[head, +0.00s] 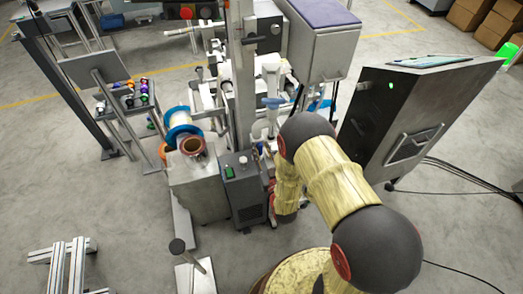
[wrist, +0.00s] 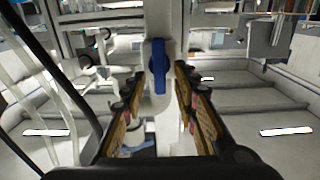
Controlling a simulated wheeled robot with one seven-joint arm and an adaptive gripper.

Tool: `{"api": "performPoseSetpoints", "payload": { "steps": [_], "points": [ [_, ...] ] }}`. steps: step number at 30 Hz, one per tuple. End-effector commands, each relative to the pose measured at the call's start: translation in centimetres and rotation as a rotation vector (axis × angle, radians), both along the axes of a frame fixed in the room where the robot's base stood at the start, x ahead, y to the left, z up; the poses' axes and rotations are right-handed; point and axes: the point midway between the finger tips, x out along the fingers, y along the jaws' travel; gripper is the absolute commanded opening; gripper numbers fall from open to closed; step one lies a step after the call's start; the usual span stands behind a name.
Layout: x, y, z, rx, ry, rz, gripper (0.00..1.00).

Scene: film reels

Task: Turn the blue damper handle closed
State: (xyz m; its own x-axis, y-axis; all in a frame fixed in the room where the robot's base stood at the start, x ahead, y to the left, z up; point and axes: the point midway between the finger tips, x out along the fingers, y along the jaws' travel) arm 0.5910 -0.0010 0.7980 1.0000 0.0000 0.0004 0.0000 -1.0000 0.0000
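The blue damper handle (wrist: 158,68) is upright in the middle of the wrist view, lying along the front of a white vertical pipe (wrist: 160,104). A blue part that looks like the same handle (head: 272,102) shows on white piping in the head view. My gripper (wrist: 160,76) is open and empty. Its two fingers stand to the left and right of the handle and pipe, with gaps visible on both sides. I cannot tell how far the fingertips are from the handle in depth. In the head view my arm hides the gripper.
Clear tubes (wrist: 42,85) and a black cable run along the left of the wrist view. A grey cabinet (head: 400,115) stands right of my arm. A dark box with a green switch (head: 243,190) and a reel (head: 181,124) stand left. Floor at the lower left is partly clear.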

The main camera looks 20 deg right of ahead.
Motion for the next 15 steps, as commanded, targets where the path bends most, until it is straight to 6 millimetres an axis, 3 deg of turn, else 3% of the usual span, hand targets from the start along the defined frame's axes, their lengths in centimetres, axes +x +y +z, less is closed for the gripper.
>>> {"api": "performPoseSetpoints", "payload": {
  "steps": [4,15],
  "points": [
    [-0.02,0.0,0.0,0.0,0.0,0.0,0.3],
    [-0.05,-0.03,-0.02,0.0,0.001,-0.001,0.09]
  ]
}}
